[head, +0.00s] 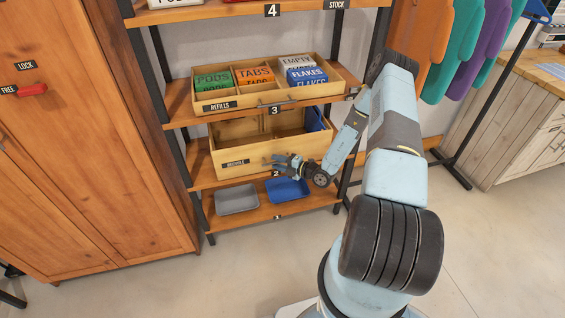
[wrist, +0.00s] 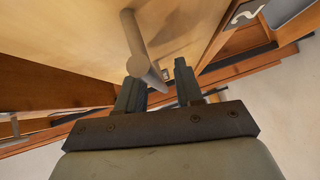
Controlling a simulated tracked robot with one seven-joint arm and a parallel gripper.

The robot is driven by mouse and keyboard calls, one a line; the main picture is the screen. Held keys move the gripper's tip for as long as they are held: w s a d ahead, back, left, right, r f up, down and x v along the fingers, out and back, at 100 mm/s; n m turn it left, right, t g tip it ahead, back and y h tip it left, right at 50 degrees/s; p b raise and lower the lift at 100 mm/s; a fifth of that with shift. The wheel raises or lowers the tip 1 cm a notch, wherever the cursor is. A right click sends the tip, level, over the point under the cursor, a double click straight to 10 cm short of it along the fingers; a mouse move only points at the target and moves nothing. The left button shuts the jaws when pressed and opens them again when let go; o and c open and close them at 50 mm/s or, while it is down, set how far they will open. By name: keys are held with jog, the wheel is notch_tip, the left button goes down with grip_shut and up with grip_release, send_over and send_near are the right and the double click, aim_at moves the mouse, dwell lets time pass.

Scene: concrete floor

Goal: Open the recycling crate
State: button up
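The wooden recycling crate (head: 222,148) sits on the shelf marked 2, its small dark front label (head: 236,163) too blurred to read surely. Its inside shows partly, with wooden dividers and a blue item (head: 316,120) at the right. My gripper (head: 273,161) is at the crate's front face. In the wrist view, a round bar handle (wrist: 138,45) stands along a pale wooden face. My gripper (wrist: 160,92) is open there, with the bar's near end between its two fingers. Whether either finger touches the bar cannot be told.
The refills crate (head: 225,104) with several labelled packs stands on the shelf above. A grey tray (head: 237,199) and a blue tray (head: 287,191) lie on the bottom shelf. A wooden cabinet (head: 90,130) stands left. Floor before the shelves is clear.

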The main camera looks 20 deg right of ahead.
grip_shut()
dwell(0.4)
